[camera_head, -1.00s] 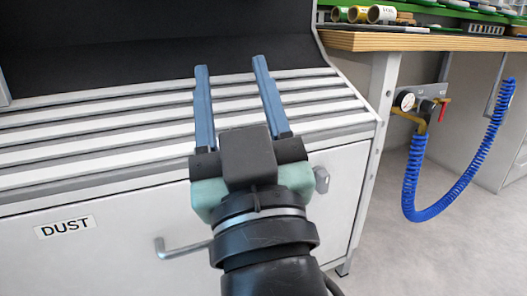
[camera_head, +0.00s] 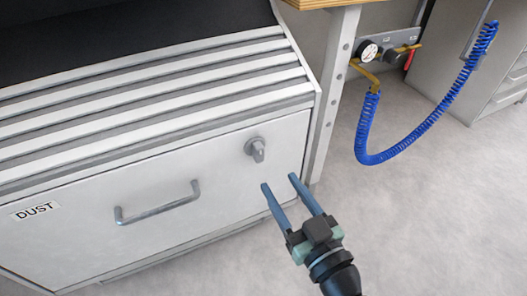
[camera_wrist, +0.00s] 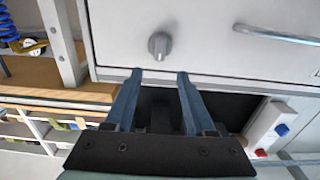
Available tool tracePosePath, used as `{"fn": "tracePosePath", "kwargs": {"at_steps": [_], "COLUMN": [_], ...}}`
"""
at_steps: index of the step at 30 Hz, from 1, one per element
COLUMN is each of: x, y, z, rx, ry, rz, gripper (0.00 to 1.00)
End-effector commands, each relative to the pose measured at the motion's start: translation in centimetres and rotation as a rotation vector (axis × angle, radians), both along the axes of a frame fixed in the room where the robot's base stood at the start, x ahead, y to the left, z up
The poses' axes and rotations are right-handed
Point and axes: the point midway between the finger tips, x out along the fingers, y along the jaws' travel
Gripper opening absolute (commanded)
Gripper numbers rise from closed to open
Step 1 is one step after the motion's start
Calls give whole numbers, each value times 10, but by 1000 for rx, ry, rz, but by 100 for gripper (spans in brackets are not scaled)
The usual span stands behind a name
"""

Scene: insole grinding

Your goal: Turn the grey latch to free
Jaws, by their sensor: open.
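The grey latch (camera_head: 256,149) is a small knob with a raised grip on the upper right of the white dust drawer front (camera_head: 90,215). In the wrist view the latch (camera_wrist: 160,45) sits a little beyond my fingertips, centred between them, with its grip roughly upright in that picture. My gripper (camera_head: 279,182) is open, with two blue fingers apart and nothing between them. It is below and to the right of the latch in the head view and does not appear to touch it. The open fingers also show in the wrist view (camera_wrist: 159,73).
A bar handle (camera_head: 157,205) and a DUST label (camera_head: 35,210) are on the drawer front, left of the latch. Slatted ledges (camera_head: 160,90) lie above. A table leg (camera_head: 333,95) and a coiled blue hose (camera_head: 368,130) are to the right. The floor at right is clear.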

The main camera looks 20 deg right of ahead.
Motion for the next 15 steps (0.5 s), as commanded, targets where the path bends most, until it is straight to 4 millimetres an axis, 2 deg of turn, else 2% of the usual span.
{"fn": "tracePosePath", "kwargs": {"at_steps": [3, 9, 15], "x": [27, 65, 86], "y": [1, 2, 3], "z": [1, 1, 1], "rx": [-2, -3, -1], "ry": [-2, -1, -1], "rz": [2, 1, 0], "gripper": [55, 55, 55]}}
